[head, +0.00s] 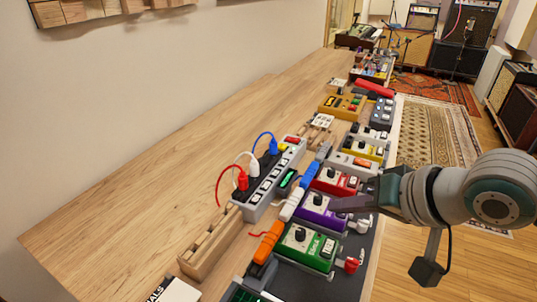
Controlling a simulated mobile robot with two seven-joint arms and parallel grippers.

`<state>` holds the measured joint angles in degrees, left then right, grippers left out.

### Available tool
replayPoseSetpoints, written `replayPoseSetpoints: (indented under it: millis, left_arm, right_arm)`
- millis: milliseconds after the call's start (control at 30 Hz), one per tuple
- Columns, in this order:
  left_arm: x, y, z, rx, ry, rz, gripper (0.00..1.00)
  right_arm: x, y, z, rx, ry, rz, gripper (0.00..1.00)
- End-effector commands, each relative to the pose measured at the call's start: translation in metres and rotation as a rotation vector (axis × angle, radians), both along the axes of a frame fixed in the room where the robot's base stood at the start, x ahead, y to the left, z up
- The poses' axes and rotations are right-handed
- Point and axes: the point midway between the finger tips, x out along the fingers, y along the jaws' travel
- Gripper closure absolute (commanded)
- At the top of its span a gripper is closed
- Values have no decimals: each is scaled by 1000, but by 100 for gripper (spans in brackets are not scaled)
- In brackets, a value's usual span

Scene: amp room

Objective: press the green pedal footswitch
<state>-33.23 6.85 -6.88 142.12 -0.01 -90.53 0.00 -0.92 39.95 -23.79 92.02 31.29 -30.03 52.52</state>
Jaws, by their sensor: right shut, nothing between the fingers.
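The green pedal (305,247) sits on the dark pedalboard (322,286) near the front of the wooden bench. It has a dark knob and a pale lettered patch on top. I cannot clearly make out its footswitch. My right gripper (336,204) comes in from the right and is shut and empty. Its tips appear over or beside the purple pedal (313,212), just beyond the green one, and partly cover it. I cannot tell whether they touch it. My left gripper is not in view.
A red pedal (334,181) and several others line the board further back. A grey power strip (268,186) with red, white and blue plugs stands left of them. A wooden rack (209,243) is nearer. The bench's left part is clear.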

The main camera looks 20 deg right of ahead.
Motion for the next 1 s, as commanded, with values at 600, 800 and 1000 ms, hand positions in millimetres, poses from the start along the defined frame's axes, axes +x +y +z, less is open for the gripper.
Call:
replayPoseSetpoints:
  millis: [600, 800, 1000]
  left_arm:
    - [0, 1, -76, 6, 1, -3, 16]
    - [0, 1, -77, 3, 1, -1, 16]
    - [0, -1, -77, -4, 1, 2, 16]
  right_arm:
    - [0, 0, -77, 0, 1, 1, 100]
    - [0, 0, -80, 0, 1, 1, 100]
    - [0, 0, -79, 0, 1, 1, 100]
